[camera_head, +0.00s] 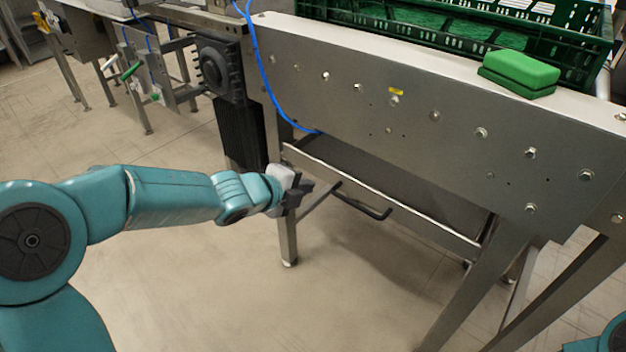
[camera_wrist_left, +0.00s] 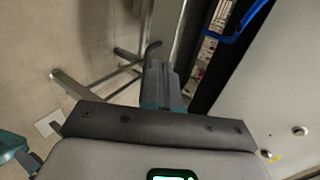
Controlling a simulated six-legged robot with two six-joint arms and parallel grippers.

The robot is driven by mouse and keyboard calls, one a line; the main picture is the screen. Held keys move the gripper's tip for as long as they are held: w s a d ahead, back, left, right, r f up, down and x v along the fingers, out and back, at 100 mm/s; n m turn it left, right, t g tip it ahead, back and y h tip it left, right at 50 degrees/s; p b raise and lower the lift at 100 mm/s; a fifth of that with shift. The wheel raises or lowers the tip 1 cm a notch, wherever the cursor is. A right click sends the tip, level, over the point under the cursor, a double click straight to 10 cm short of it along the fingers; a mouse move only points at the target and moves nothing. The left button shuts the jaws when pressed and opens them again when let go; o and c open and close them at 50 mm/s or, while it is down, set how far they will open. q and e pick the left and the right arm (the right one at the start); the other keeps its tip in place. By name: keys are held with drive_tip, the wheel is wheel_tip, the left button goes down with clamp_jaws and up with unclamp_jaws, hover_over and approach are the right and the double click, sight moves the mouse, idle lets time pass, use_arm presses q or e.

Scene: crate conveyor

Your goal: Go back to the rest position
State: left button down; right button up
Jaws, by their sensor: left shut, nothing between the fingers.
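My left gripper (camera_head: 299,190) is at the end of the teal left arm, in front of the conveyor's lower frame and well below the conveyor top. It is shut and empty. In the left wrist view the dark fingers (camera_wrist_left: 160,85) are together, with floor and frame legs beyond them. My right gripper does not show; only a bit of teal arm is at the lower right corner of the head view.
The metal conveyor (camera_head: 450,125) runs across the right. A green crate (camera_head: 420,42) and a green block (camera_head: 520,70) sit on top. A blue cable (camera_head: 258,70) hangs down its side. Black bent bar (camera_head: 365,207) juts out below. Floor in front is clear.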

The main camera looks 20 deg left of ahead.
use_arm(q)
drive_tip(key=s+d+f+n+g, duration=0.3)
drive_tip(key=s+f, duration=0.3)
drive_tip(key=f, duration=0.5)
drive_tip(key=s+d+f+n+g, duration=0.25)
drive_tip(key=s+f, duration=0.35)
drive_tip(key=f, duration=0.4)
drive_tip(key=s+d+f+n+g, duration=0.25)
drive_tip(key=s+f+n, duration=0.25)
drive_tip(key=s+n, duration=0.35)
drive_tip(key=s+d+f+n+g, duration=0.1)
drive_tip(key=s+f+n+g, duration=0.2)
drive_tip(key=s+f+n, duration=0.55)
wheel_tip(320, 180, up, 32)
drive_tip(key=n+p, duration=0.1)
drive_tip(key=p, duration=2.9)
drive_tip(key=shift+w+r+p, duration=0.15)
drive_tip(key=shift+w+p, duration=0.25)
drive_tip(key=shift+w, duration=0.05)
drive_tip(key=shift+d+n, duration=0.1)
drive_tip(key=shift+n, duration=0.15)
